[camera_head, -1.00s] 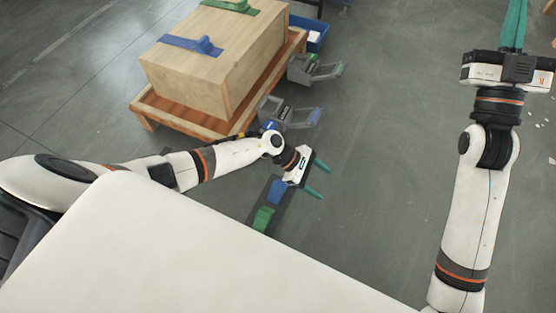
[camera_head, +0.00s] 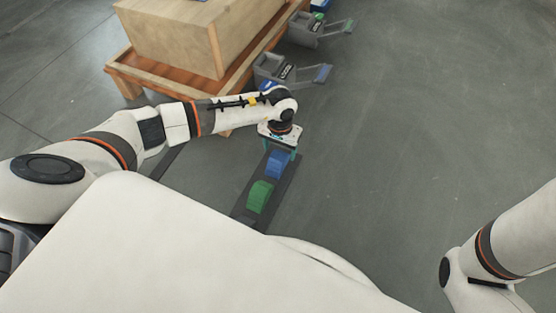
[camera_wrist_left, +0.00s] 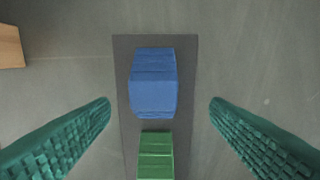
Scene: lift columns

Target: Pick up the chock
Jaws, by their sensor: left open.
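A blue chock (camera_head: 277,165) and a green chock (camera_head: 260,196) lie in line on a dark mat (camera_head: 284,192) on the floor. My left gripper (camera_head: 280,149) is open and points down at the blue chock's end of the mat. In the left wrist view, the blue chock (camera_wrist_left: 153,82) shows between and slightly beyond the two teal fingertips, apart from both. The green chock (camera_wrist_left: 155,157) is at the bottom edge, partly cut off. My right gripper is out of view; only part of that arm shows.
A wooden crate (camera_head: 185,38) sits on a low wooden platform (camera_head: 240,80) at the upper left, behind my left arm. Two grey lift columns with arms (camera_head: 285,72) (camera_head: 313,28) stand beside the platform. The floor right of the mat is clear.

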